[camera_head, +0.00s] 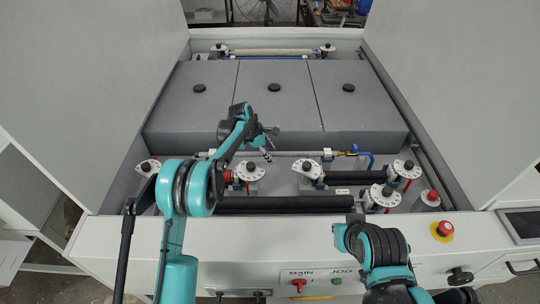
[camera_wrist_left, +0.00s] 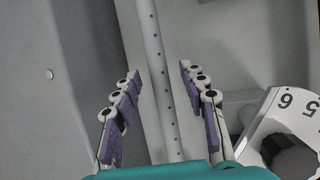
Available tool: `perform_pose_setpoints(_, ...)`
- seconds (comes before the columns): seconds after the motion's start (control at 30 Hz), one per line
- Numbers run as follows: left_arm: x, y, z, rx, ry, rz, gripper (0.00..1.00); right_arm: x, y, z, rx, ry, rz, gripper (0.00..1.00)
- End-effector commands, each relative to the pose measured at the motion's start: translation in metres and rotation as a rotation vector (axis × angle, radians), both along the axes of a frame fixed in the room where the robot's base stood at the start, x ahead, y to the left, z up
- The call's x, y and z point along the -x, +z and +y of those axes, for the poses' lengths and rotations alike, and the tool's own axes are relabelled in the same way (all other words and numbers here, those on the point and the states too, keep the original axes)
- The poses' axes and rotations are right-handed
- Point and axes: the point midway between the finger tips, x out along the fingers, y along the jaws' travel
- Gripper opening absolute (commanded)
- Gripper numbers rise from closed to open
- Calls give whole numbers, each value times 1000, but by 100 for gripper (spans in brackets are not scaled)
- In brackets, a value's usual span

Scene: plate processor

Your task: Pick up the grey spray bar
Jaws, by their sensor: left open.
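The grey spray bar (camera_head: 300,154) runs left to right across the machine, in front of the grey lidded tanks. In the left wrist view it is a pale tube (camera_wrist_left: 159,50) with a row of small holes. My left gripper (camera_head: 267,155) points down at the bar's middle part. In the left wrist view its open, purple-padded fingers (camera_wrist_left: 161,72) stand on either side of the tube, with gaps on both sides. I cannot tell how far above the bar the fingertips are. My right arm shows at the lower right, but its gripper is not in view.
Grey tanks with black knobs (camera_head: 274,87) lie behind the bar. White numbered dials (camera_head: 309,168) and black rollers (camera_head: 285,203) lie in front. A blue valve (camera_head: 352,151) sits right of the bar. Tall pale panels (camera_head: 455,80) flank the opening. A red button (camera_head: 445,228) is on the front panel.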

Motion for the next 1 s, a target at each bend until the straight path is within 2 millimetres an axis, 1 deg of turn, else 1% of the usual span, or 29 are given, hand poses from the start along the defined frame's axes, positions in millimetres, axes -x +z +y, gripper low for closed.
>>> perform_pose_setpoints(0.03,0,0,0,0,0,0,43,0,0,0,0,0,0,0)
perform_pose_setpoints(0.07,0,0,0,0,0,0,35,0,0,0,0,0,0,0)
perform_pose_setpoints(0.1,0,0,0,0,0,0,24,0,0,0,0,0,0,0)
perform_pose_setpoints(0.2,0,0,0,0,0,0,0,0,0,0,0,0,0,0)
perform_pose_setpoints(0.53,0,1,0,0,0,0,0,0,0,0,0,0,0,0)
perform_pose_setpoints(0.67,0,7,0,0,0,0,0,0,2,0,0,0,0,0)
perform_pose_setpoints(0.77,0,17,0,0,0,0,0,0,4,0,0,0,0,0)
perform_pose_setpoints(0.93,1,47,-1,0,0,0,0,0,11,0,0,0,0,0)
perform_pose_setpoints(1.0,13,55,-15,0,-3,0,0,0,13,0,0,0,0,0)
